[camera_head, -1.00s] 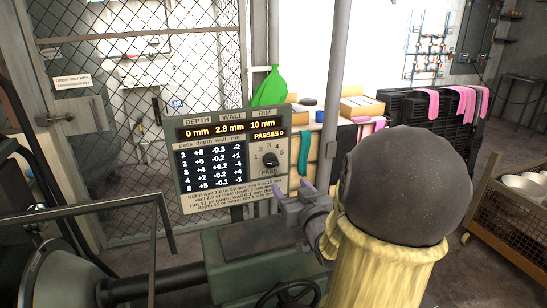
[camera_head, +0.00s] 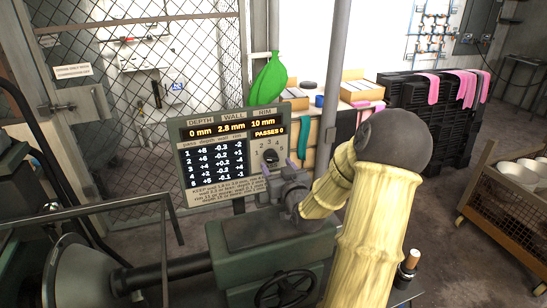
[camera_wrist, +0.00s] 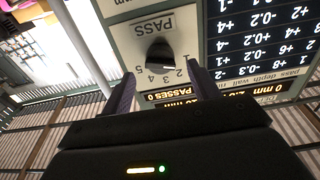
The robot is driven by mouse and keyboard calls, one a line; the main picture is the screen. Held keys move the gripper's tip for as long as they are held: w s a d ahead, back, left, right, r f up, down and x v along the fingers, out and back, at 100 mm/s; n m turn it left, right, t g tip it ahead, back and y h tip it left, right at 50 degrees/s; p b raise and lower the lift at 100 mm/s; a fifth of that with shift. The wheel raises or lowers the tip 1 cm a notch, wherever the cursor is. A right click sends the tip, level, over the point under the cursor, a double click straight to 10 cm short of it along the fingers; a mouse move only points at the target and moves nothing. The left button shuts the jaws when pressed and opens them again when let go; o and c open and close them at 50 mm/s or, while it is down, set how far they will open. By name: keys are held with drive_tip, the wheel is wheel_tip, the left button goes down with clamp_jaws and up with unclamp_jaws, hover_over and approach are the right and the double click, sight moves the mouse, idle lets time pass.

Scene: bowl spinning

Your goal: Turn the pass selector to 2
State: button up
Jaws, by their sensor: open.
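The pass selector (camera_head: 270,156) is a round black knob on the lower right of the display panel (camera_head: 189,190), with numbers 1 to 5 around it. It also shows in the wrist view (camera_wrist: 160,54), upside down, with a small white mark toward the side of the 1 and 2. I cannot tell exactly which number it marks. My gripper (camera_head: 277,168) is open, its purple fingers just in front of and below the knob in the head view. In the wrist view the fingers (camera_wrist: 160,84) stand apart, one to each side of the knob, with nothing between them.
A green machine (camera_head: 260,235) with a handwheel (camera_head: 284,290) lies below my arm. A mesh gate (camera_head: 110,120) stands at the left, a bowl cart (camera_head: 500,215) at the right.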

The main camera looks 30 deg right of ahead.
sight(273, 160)
drive_tip(key=shift+p+x, duration=0.35)
drive_tip(key=shift+x, duration=1.55)
drive_tip(key=c, duration=1)
drive_tip(key=shift+o, duration=0.2)
drive_tip(key=shift+m, duration=0.3)
drive_tip(key=shift+m+b, duration=0.4)
drive_tip(key=shift+m, duration=2.8)
